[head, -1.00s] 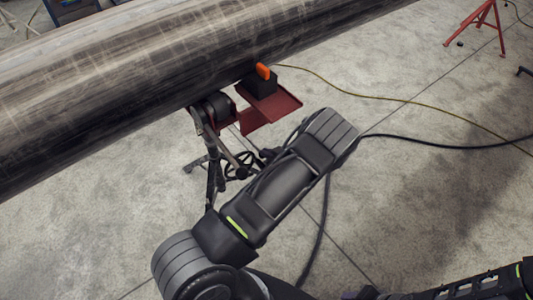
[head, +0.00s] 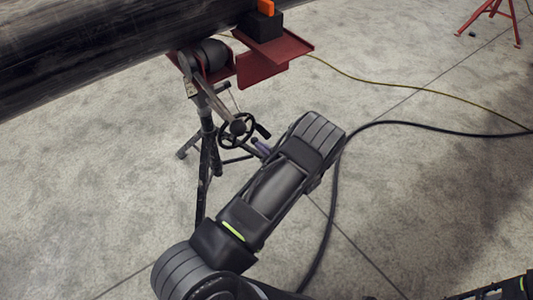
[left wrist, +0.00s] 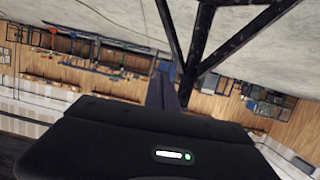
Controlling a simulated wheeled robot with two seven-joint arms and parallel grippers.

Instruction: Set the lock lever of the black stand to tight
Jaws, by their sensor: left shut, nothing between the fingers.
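The black stand (head: 207,150) stands upright on the floor under the pipe, with a handwheel (head: 237,129) at its side. A short dark handle (head: 262,131) juts out to the right of the wheel; I cannot tell whether it is the lock lever. My left gripper (head: 263,149) shows only as small purplish fingers just below and right of the wheel, partly hidden by my own forearm. My right gripper is out of view.
The large dark pipe (head: 110,50) rests on the stand's roller (head: 212,55) at upper left. A red tray (head: 262,67) with a black block and orange top (head: 265,22) sits beside it. Cables (head: 400,124) cross the floor at right. A red stand (head: 490,18) is farther off.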

